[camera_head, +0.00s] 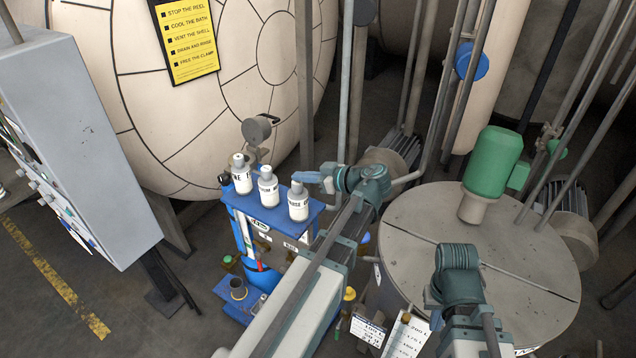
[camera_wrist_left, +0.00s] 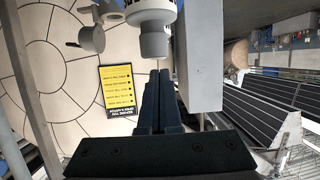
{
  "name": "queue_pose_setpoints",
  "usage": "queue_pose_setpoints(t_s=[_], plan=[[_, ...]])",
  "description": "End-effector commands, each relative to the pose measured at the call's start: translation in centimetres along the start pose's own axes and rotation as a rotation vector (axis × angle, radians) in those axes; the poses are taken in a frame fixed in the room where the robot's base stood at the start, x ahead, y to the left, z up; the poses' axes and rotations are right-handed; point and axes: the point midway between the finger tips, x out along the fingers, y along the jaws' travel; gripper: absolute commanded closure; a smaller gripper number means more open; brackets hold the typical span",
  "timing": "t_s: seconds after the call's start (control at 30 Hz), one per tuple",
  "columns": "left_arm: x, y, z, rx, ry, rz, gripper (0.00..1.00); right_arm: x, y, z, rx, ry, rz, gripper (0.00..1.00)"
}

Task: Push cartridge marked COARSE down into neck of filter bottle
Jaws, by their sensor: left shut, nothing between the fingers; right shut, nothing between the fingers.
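The COARSE cartridge (camera_head: 298,203) is the rightmost of three white, grey-topped pieces on the blue stand (camera_head: 313,214); part of its lettering reads "RSE". It stands upright. I cannot tell a separate filter bottle neck beneath it. My left gripper (camera_head: 306,177) is shut and empty, its blue fingers just above the grey top in the head view. In the left wrist view its fingertips (camera_wrist_left: 161,74) lie close to a grey top (camera_wrist_left: 153,40) below a white body; I cannot tell whether they touch. My right arm is at the lower right; its gripper is not visible.
Two similar pieces, one white (camera_head: 268,188) and another (camera_head: 242,176), stand to the left. A grey control cabinet (camera_head: 75,150) stands at left. A round grey vessel lid (camera_head: 420,215) with a green motor (camera_head: 493,165) lies right. A dark cup (camera_head: 238,288) sits low on a blue base.

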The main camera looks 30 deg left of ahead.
Motion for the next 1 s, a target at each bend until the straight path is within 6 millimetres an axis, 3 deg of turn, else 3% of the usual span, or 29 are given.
queue_pose_setpoints(t_s=[0.2, 0.67, 0.9, 1.0], plan=[[0.5, 0.0, 1.5, 0.001, 0.0, 0.001, 1.0, 1.6, -0.1, -0.1, 0.001, 0.001, 0.0, 1.0], [0.4, 0.0, 1.8, 0.0, -0.006, 0.0, 1.0, 1.6, -0.1, -0.1, 0.002, 0.001, 0.0, 1.0], [-2.2, 0.0, 2.7, 0.002, -0.007, 0.003, 1.0, 1.7, -0.1, -0.1, 0.002, 0.001, 0.0, 1.0], [-2.3, 0.0, 2.8, 0.001, -0.007, 0.001, 1.0, 1.7, -0.2, -0.1, 0.002, 0.001, 0.0, 1.0]])
